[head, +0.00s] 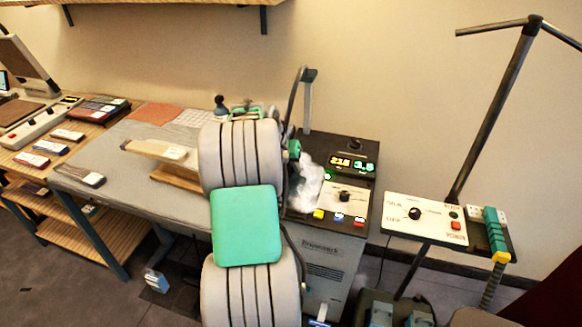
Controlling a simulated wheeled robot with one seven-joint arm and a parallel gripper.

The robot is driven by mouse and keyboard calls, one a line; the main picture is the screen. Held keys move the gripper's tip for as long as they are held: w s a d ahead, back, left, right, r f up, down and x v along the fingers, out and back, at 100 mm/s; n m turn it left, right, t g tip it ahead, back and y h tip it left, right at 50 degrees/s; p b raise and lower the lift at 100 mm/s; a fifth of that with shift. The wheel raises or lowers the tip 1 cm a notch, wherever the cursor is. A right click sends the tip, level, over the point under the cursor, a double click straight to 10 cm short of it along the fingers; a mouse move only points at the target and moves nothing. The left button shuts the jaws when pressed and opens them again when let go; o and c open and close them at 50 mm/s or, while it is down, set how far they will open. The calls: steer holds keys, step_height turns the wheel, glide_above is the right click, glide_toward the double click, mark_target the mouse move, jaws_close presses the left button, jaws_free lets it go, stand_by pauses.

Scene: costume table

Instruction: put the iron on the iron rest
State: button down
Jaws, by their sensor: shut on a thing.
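My arm fills the middle of the head view and hides most of my gripper (292,151), which shows only as small green and dark parts past the arm's right edge. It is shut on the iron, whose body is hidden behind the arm. A dark cord runs from a post (307,105) down to that spot. The gripper is by the left side of the steam station (335,250), with a lit display. White steam (306,188) hangs just right of the arm. I cannot make out the iron rest; the arm covers the station's left part.
The grey pressing table (115,170) lies left, with a wooden sleeve board (155,149) near the arm. A control panel (425,217) and a slanted dark stand (490,115) are on the right. A shelf (200,3) hangs above.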

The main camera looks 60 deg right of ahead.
steer(key=shift+d, duration=0.1)
steer(key=c, duration=1.1)
jaws_free()
steer(key=shift+f, duration=0.15)
